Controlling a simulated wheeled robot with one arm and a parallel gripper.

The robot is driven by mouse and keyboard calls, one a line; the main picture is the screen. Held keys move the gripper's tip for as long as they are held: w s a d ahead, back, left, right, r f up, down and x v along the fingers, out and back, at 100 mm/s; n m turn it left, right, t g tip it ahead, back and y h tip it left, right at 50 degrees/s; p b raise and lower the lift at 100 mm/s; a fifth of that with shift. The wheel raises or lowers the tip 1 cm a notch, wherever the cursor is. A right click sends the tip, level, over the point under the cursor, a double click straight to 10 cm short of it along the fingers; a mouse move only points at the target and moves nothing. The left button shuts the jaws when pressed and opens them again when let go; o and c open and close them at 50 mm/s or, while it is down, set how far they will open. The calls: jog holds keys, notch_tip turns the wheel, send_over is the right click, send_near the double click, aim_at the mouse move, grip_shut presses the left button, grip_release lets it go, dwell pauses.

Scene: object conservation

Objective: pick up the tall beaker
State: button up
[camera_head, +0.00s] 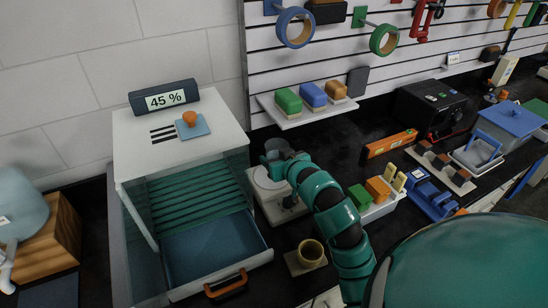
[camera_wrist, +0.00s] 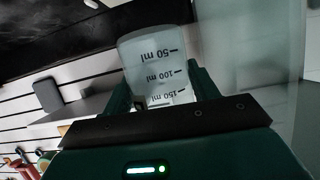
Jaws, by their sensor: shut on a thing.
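The tall beaker (camera_wrist: 150,58) is a clear, frosted-looking vessel with black marks of 50, 100 and 150 ml. It fills the middle of the wrist view, between the two dark green fingers of my gripper (camera_wrist: 162,88). The gripper is shut on it. In the head view my gripper (camera_head: 281,164) is at the white device beside the drawer cabinet, and the grey top of the beaker (camera_head: 277,147) shows just past it. The arm hides much of the beaker there, and I cannot tell whether its base touches the device.
The white device (camera_head: 268,190) is below my gripper. A cabinet (camera_head: 180,135) with an open drawer (camera_head: 215,252) stands at left. A rack of coloured blocks (camera_head: 378,207) is at right, and a shelf (camera_head: 305,112) of blocks is behind.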

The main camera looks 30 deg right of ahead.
jog(key=shift+s+a+r, duration=0.15)
jog(key=shift+s+r, duration=0.4)
jog(key=shift+s, duration=0.1)
jog(key=p, duration=0.2)
jog(key=s+p, duration=0.1)
jog(key=p, duration=0.1)
jog(key=shift+a+r, duration=0.1)
jog(key=shift+r, duration=0.15)
jog(key=shift+a+p+v, duration=0.2)
jog(key=shift+p+v, duration=1.2)
jog(key=shift+p, duration=1.05)
jog(key=shift+a+p+v, duration=0.15)
jog(key=shift+p+v, duration=1.2)
jog(key=shift+p, duration=1.1)
jog(key=shift+s, duration=0.1)
